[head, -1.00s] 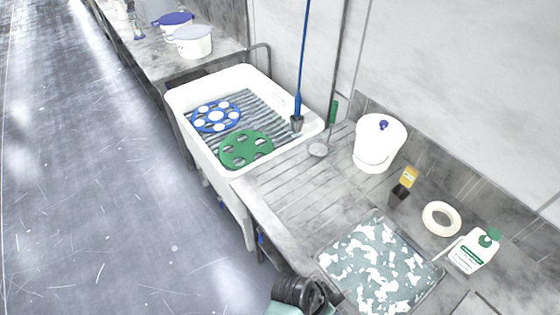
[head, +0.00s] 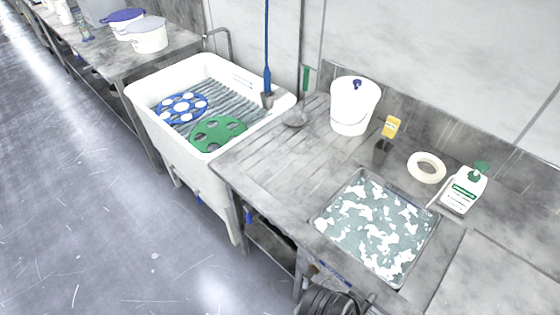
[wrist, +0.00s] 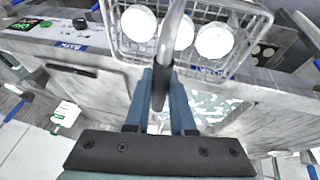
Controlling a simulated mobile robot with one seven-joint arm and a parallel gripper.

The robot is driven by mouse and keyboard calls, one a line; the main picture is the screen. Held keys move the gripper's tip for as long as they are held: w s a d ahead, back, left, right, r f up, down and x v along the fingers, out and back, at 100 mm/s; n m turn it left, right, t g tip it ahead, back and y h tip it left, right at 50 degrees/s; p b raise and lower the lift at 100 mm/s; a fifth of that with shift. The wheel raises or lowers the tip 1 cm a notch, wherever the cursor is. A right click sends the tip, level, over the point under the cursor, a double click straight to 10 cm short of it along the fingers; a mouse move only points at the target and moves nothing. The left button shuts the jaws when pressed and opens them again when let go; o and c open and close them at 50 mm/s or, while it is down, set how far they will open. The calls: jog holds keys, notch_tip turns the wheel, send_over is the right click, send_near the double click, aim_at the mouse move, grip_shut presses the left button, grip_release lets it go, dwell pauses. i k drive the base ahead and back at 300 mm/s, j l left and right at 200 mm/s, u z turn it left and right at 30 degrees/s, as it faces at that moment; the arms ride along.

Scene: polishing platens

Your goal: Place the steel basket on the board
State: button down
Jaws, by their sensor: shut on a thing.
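The steel basket (wrist: 200,67) is a wire mesh basket with a tall curved handle, at the top of the wrist view. White round discs (wrist: 218,40) sit in it. My gripper (wrist: 160,78) has blue fingers shut on the basket's handle. The basket hangs clear in front of the bench, and its underside is hidden. The head view does not show the basket or the fingers. The board appears to be the grooved draining board (head: 268,152) on the steel bench, between the white sink and the shallow bath.
The bath tray (head: 345,235) with mottled teal and white contents is right of the board. The white sink (head: 142,105) holds blue and green discs.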

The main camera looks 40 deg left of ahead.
aim_at(275, 169)
jog(key=u, duration=0.55)
jog(key=i+u, duration=0.1)
jog(key=u, duration=0.25)
jog(key=i+u, duration=0.1)
jog(key=u, duration=0.3)
jog(key=i+u, duration=0.15)
jog(key=u, duration=0.2)
jog(key=i+l+u, duration=0.25)
jog(key=i, duration=0.15)
jog(key=i+l+u, duration=0.3)
jog(key=i+l, duration=0.2)
jog(key=i, duration=0.15)
